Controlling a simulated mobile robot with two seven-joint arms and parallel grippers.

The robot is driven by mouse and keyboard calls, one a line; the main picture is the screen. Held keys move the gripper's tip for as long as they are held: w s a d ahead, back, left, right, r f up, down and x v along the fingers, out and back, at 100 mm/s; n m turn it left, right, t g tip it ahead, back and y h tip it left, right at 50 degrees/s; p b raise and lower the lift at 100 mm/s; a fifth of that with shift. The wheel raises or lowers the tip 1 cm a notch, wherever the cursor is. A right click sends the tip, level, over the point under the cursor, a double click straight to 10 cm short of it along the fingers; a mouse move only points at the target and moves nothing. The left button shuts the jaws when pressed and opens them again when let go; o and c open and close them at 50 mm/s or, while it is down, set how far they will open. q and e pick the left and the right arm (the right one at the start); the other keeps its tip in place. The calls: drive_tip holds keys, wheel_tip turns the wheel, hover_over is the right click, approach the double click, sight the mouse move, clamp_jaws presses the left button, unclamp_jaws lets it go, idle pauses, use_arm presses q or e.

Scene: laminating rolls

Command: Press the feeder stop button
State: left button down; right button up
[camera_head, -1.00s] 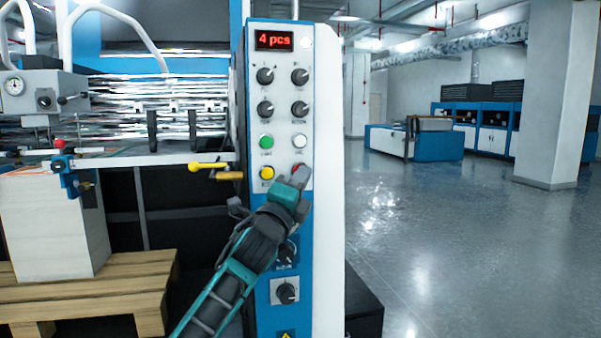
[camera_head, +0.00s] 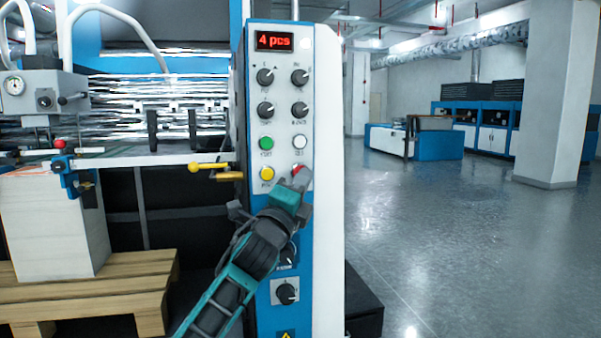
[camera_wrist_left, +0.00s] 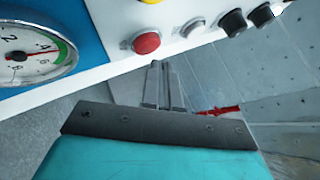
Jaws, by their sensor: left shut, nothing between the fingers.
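The control panel (camera_head: 328,120) stands upright in the middle of the head view. Its lower button row has a yellow button (camera_head: 266,173) and a red button (camera_head: 297,169), partly covered by my gripper. A green button (camera_head: 266,143) and a white button (camera_head: 300,142) sit above. The button labels are too small to read. My left gripper (camera_head: 302,181) is shut and empty, its tips just below the red button. In the left wrist view, the red button (camera_wrist_left: 146,43) lies just up and left of the shut fingertips (camera_wrist_left: 164,66), with a small gap in the picture.
Black knobs (camera_head: 265,77) and a red "4 pcs" display (camera_head: 275,41) are higher on the panel. A yellow-handled lever (camera_head: 207,166) sticks out left of the panel. A paper stack (camera_head: 55,230) stands on a wooden pallet (camera_head: 90,295). The floor at right is open.

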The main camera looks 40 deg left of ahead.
use_arm(q)
drive_tip(key=s+d, duration=0.3)
drive_tip(key=shift+s+d+p, duration=0.1)
drive_tip(key=shift+d+p, duration=0.3)
use_arm(e)
drive_tip(key=shift+a+r, duration=0.15)
drive_tip(key=shift+r, duration=0.3)
use_arm(q)
drive_tip(key=shift+f, duration=0.1)
idle(0.3)
drive_tip(key=s+d+f+n+g+h+p, duration=0.1)
drive_tip(key=s+d+f+n+g+h, duration=0.2)
drive_tip(key=f, duration=1)
drive_tip(key=s+d+f+n+g+h+p, duration=0.1)
drive_tip(key=s+d+f+n+g, duration=0.3)
drive_tip(key=f, duration=1)
drive_tip(key=s+d+f+n+g+h, duration=0.1)
drive_tip(key=s+d+f+n, duration=0.3)
drive_tip(key=s+f, duration=0.4)
drive_tip(key=s+d+f+n+g+h+p, duration=0.1)
drive_tip(key=s+d+f+n+g, duration=0.2)
drive_tip(key=s+d+f+n, duration=0.2)
drive_tip(key=s+f+n, duration=0.1)
drive_tip(key=s+f, duration=0.2)
drive_tip(key=shift+s+g+p, duration=0.3)
drive_tip(key=shift+s+g, duration=0.1)
use_arm(e)
drive_tip(key=shift+s+d+r+h, duration=0.3)
drive_tip(key=shift+s+d+r, duration=0.1)
drive_tip(key=shift+d+r, duration=0.4)
